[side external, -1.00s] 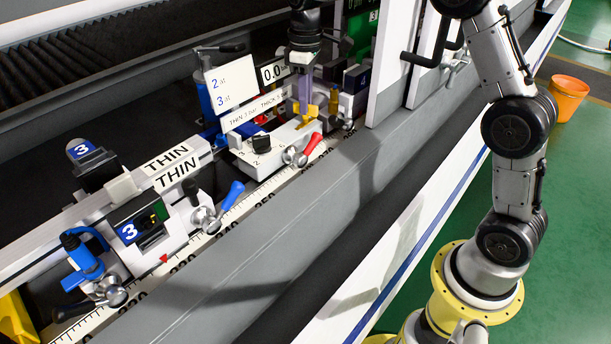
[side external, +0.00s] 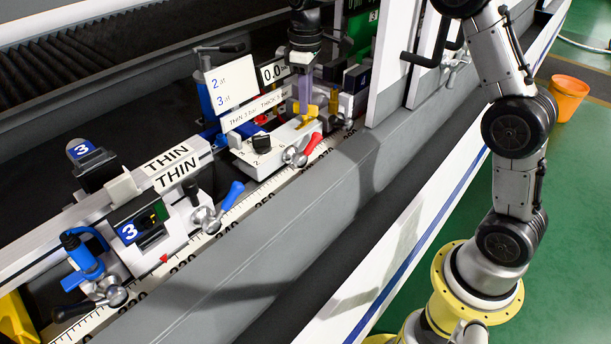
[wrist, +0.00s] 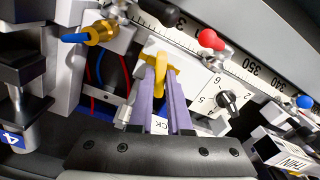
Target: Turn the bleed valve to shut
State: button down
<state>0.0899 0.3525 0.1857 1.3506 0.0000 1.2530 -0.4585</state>
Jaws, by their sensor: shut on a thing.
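My gripper (side external: 305,104) reaches down over the white block on the rail in the side view. Its two purple fingers (wrist: 161,88) are shut on a small yellow handle (wrist: 160,62), which I take to be the bleed valve. The handle (side external: 304,112) is partly covered by the fingers in the side view. In the wrist view it stands between the fingertips, pointing roughly along them, on the white block (wrist: 192,80). The valve's body and any open or shut marking are hidden.
Close by are a black numbered knob (wrist: 228,99), a red-handled clamp lever (wrist: 210,40) and a brass fitting with a blue lever (wrist: 100,33). A white sign (side external: 229,84) stands left of my gripper. The grey ledge (side external: 270,215) in front is clear.

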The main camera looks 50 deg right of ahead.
jog(key=m, duration=0.4)
jog(key=c, duration=0.7)
grip_release()
jog(key=shift+r, duration=0.1)
jog(key=shift+r, duration=3.4)
